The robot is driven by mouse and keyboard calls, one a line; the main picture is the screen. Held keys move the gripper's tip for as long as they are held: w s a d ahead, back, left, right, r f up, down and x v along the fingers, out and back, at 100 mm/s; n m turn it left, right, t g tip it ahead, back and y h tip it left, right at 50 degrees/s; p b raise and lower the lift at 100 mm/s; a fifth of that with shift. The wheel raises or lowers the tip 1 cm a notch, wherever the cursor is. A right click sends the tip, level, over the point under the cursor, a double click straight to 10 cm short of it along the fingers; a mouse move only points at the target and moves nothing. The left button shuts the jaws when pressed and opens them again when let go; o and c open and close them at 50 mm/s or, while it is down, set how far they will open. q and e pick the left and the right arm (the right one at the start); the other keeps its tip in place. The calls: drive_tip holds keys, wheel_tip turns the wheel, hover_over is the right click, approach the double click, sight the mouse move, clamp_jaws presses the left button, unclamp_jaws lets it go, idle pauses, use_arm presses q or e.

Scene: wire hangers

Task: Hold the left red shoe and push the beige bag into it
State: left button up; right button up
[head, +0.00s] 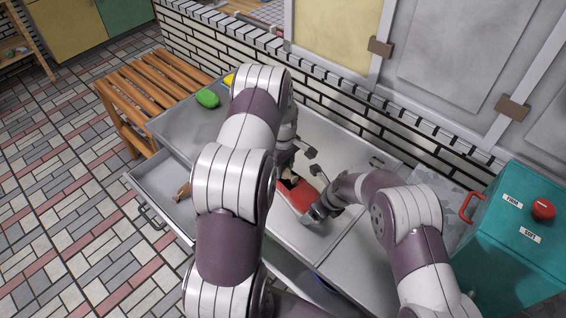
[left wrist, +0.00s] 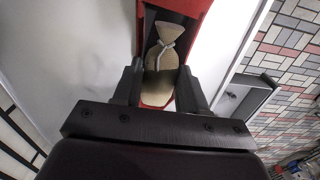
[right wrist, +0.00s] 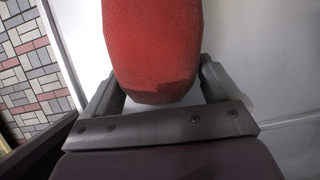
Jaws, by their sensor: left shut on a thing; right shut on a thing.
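The red shoe (head: 300,196) lies on the grey counter, partly covered by my arms in the head view. Its red, rounded end (right wrist: 155,45) fills the middle of the right wrist view. My right gripper (right wrist: 158,88) is shut on that end, one finger on each side. The beige bag (left wrist: 162,55), tied at the neck with a pale cord, lies in the shoe's opening in the left wrist view, red walls around it. My left gripper (left wrist: 160,78) is shut on the bag, fingers along its sides. No second red shoe shows.
A green object (head: 207,98) and a yellow one (head: 229,79) lie at the counter's far left. An open drawer (head: 160,180) holds a brown object (head: 183,192). A teal box (head: 515,245) with a red button stands at right. A wooden bench (head: 160,85) stands behind left.

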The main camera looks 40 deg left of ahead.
sight(283, 167)
use_arm(q)
drive_tip(key=shift+f, duration=0.2)
drive_tip(key=o, duration=1.2)
drive_tip(key=shift+c, duration=0.2)
wheel_tip(283, 167, up, 12)
